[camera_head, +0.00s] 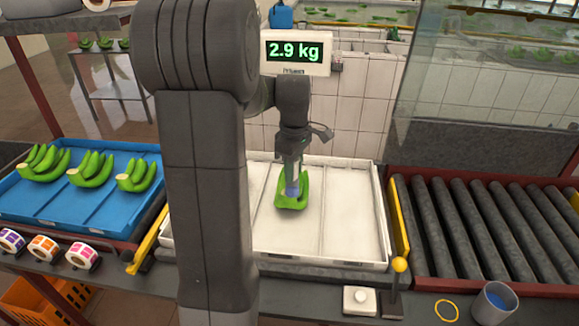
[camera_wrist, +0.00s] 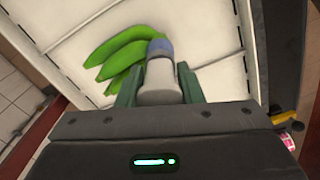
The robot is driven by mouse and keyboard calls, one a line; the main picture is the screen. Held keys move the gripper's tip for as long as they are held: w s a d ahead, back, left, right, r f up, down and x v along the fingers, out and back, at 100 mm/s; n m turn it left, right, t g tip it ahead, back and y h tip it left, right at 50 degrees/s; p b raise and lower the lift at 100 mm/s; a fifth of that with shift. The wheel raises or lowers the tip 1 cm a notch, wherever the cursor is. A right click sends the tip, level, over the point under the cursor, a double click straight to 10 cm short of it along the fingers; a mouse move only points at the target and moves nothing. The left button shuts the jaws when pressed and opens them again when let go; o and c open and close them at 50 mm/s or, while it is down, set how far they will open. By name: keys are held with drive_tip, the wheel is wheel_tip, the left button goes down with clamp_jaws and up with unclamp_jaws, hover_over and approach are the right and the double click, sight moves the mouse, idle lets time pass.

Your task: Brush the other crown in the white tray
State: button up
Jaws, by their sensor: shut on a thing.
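A green banana hand (camera_head: 291,200) lies in the white tray (camera_head: 345,225), near its middle. It also shows in the wrist view (camera_wrist: 120,52), with its fingers pointing left. My gripper (camera_head: 291,168) points down over it and is shut on a brush with a pale grey handle (camera_wrist: 160,82) and a blue tip (camera_wrist: 160,48). The blue tip is at the banana hand's crown end and appears to touch it. The brush and gripper cover most of the crown. My arm hides the left part of the tray, and no second hand shows in it.
A blue tray (camera_head: 85,215) with several banana hands stands at left, tape rolls (camera_head: 42,247) before it. A roller conveyor (camera_head: 490,225) is at right. A scale display (camera_head: 294,52) reads 2.9 kg. A cup (camera_head: 493,303), yellow ring (camera_head: 446,310) and yellow-knobbed post (camera_head: 398,266) line the front.

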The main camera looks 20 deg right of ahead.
drive_tip(key=shift+w+a, duration=0.3)
drive_tip(key=shift+a, duration=0.2)
drive_tip(key=shift+w+a, duration=0.25)
drive_tip(key=shift+a, duration=0.2)
drive_tip(key=shift+p, duration=0.3)
idle(0.7)
drive_tip(key=shift+d, duration=0.1)
drive_tip(key=shift+s+d, duration=0.6)
drive_tip(key=shift+d, duration=0.25)
drive_tip(key=shift+w+a+p, duration=0.15)
drive_tip(key=shift+w+a, duration=0.15)
drive_tip(key=shift+a, duration=0.2)
drive_tip(key=shift+w+a+p, duration=0.15)
drive_tip(key=shift+w+a, duration=0.15)
drive_tip(key=shift+a, duration=0.2)
drive_tip(key=shift+s+d, duration=0.3)
drive_tip(key=shift+d, duration=0.2)
drive_tip(key=shift+s+d, duration=0.3)
drive_tip(key=shift+d, duration=0.2)
wheel_tip(320, 180, up, 9)
drive_tip(key=p, duration=0.7)
drive_tip(key=shift+p, duration=0.3)
